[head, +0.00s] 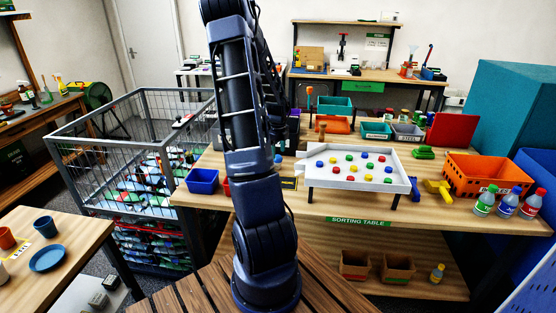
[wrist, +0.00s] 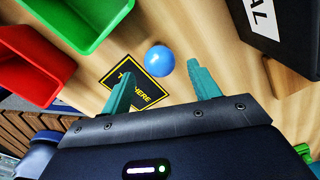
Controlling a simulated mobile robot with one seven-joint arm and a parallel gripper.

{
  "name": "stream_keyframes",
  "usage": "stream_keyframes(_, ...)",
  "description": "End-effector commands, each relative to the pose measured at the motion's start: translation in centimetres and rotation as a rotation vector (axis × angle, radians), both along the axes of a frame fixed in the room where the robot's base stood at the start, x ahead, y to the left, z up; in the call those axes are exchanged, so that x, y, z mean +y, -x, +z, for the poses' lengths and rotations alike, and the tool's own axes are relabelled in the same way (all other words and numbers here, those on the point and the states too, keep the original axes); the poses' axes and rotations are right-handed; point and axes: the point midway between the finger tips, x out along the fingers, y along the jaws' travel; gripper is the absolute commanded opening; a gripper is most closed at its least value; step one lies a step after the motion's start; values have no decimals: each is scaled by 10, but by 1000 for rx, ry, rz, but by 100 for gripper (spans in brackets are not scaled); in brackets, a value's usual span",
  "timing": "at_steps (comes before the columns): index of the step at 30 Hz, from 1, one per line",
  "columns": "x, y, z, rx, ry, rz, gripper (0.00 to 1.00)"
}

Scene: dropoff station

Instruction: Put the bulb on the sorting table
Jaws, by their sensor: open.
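A round, shiny blue thing, which looks like the bulb (wrist: 159,60), rests on the wooden top of the sorting table (wrist: 190,28). It sits at the edge of a black mat with a yellow border and lettering (wrist: 140,88). My gripper (wrist: 160,70) is open, its two teal fingers apart. The bulb shows between and just beyond the fingertips, with a gap on both sides, so nothing is gripped. In the head view the sorting table (head: 440,214) is in front of me; my arm hides the gripper there.
Red (wrist: 28,62) and green (wrist: 80,20) bins stand left of the bulb in the wrist view, and a black box (wrist: 285,35) at right. In the head view, a white tray of coloured pieces (head: 315,185), an orange crate (head: 490,173) and bottles (head: 508,204) stand on the table's right.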

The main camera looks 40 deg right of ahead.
Motion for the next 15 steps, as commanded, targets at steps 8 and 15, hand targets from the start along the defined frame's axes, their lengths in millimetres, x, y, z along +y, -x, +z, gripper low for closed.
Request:
stream_keyframes(8, 1, -1, 42, -2, -1, 0, 61)
stream_keyframes(15, 7, -1, 58, -8, -6, 37, 61)
